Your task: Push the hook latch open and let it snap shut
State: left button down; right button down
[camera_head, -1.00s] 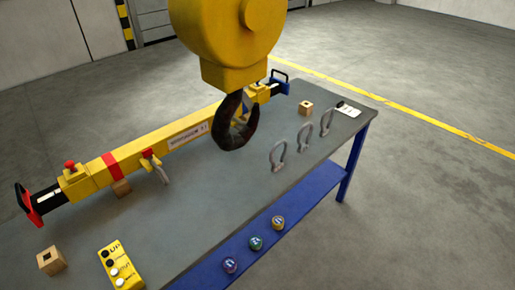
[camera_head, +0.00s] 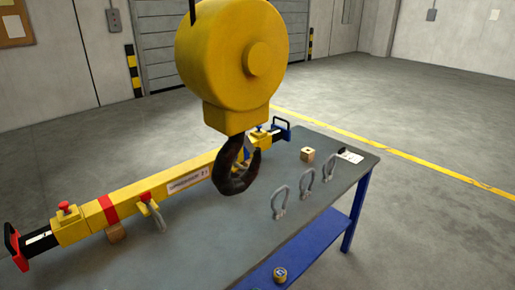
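A large dark hook (camera_head: 232,170) hangs from a yellow hook block (camera_head: 230,62) above the table. The hook's curve opens toward the upper right. A latch across the hook's mouth is too small and dark to make out clearly. Neither of my grippers shows in the head view.
A grey table (camera_head: 215,225) with a blue frame stands below.

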aim_at(249, 145)
jog(key=i+l+u, duration=0.1)
jog(key=l, duration=0.85)
jog(key=i+l+u, duration=0.15)
jog(key=l, duration=0.8)
jog(key=i+l+u, duration=0.1)
jog(key=l, duration=0.85)
